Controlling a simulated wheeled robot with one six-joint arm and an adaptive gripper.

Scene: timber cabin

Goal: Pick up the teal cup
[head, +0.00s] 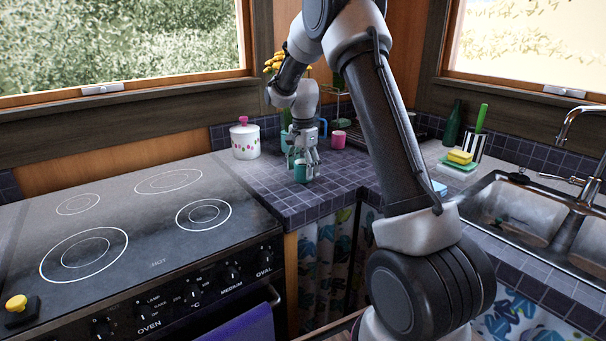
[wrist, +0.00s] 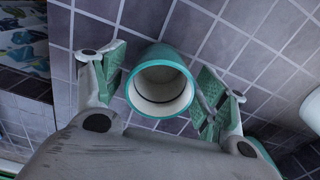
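The teal cup (head: 300,173) stands on the tiled counter at the corner between stove and sink. In the wrist view the teal cup (wrist: 160,84) has a teal rim and a pale, empty inside. My gripper (head: 306,162) points down at it in the head view and partly hides it. In the wrist view my gripper (wrist: 161,88) is open, with one green-padded finger on each side of the cup. The gaps look small; I cannot tell whether either pad touches it.
A white lidded pot (head: 245,141) stands left of the gripper, and a pink cup (head: 338,139) stands behind it to the right. The stove (head: 130,240) is at left, the sink (head: 520,215) at right. Tiles in front of the cup are clear to the counter edge.

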